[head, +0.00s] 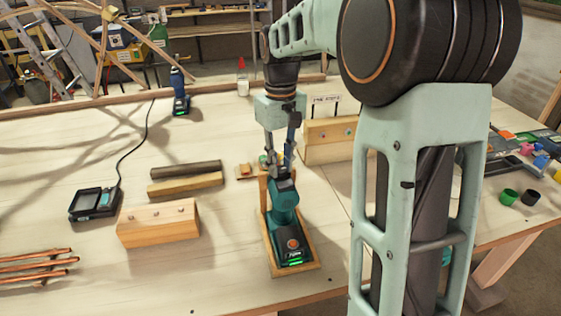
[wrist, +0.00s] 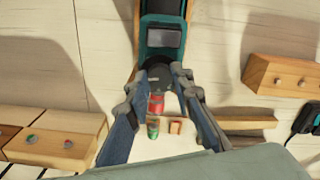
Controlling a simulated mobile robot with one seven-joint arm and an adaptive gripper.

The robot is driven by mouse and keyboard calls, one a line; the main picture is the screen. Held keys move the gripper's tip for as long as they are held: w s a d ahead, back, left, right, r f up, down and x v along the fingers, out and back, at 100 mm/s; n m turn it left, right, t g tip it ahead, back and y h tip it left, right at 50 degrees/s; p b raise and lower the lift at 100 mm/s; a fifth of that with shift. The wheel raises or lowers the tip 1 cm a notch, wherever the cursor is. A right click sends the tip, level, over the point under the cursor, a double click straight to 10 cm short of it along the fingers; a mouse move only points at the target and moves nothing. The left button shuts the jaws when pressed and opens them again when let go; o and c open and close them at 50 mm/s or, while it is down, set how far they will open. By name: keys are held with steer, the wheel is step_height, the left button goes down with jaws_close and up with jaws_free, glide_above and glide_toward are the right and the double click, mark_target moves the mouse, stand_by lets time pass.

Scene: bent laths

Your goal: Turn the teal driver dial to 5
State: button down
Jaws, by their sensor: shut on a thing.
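The teal driver (head: 286,202) stands on a wooden stand (head: 311,264) in the middle of the bench, with a small green light on its base. My gripper (head: 281,168) reaches down to the driver's head from above. In the wrist view the fingertips (wrist: 158,74) are closed in on either side of the dark round dial collar (wrist: 155,63) at the end of the driver's body (wrist: 162,39). My gripper is shut on this collar. The fingers partly cover it, and I cannot read any number on it.
A wooden block with screws (head: 158,222) and dark and light laths (head: 186,172) lie left of the driver. A black charger (head: 94,203) is further left. Another block (head: 330,139) stands behind right. A blue driver (head: 180,90) stands at the back.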

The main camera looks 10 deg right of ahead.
mark_target(280, 169)
steer(key=shift+r, duration=0.1)
steer(key=c, duration=2)
jaws_free()
steer(key=shift+o, duration=0.2)
step_height(280, 169, up, 12)
